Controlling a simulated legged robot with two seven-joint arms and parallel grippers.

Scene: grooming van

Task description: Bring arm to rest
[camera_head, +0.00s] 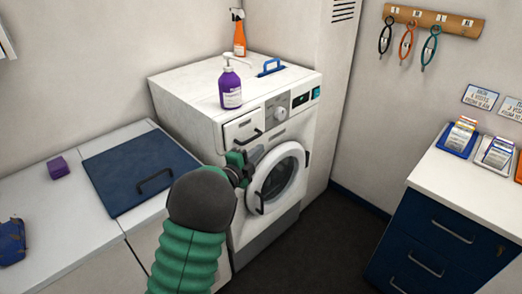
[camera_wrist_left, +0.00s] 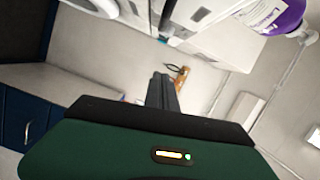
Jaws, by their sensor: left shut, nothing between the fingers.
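My left arm reaches in from the bottom of the head view, with a green ribbed sleeve and a dark rounded wrist. My left gripper (camera_head: 240,167) is in front of the white washing machine (camera_head: 190,98), near the left side of its round door (camera_head: 280,178). In the left wrist view the fingers (camera_wrist_left: 161,90) are together with nothing between them. Whether the gripper touches the machine cannot be told. My right gripper is in neither view.
A purple pump bottle (camera_head: 230,88) and an orange spray bottle (camera_head: 239,35) stand on the machine. A blue lid (camera_head: 130,165) with a handle lies on the left counter, near a purple block (camera_head: 59,167). A blue drawer cabinet (camera_head: 430,245) stands right; dark floor (camera_head: 325,235) between is clear.

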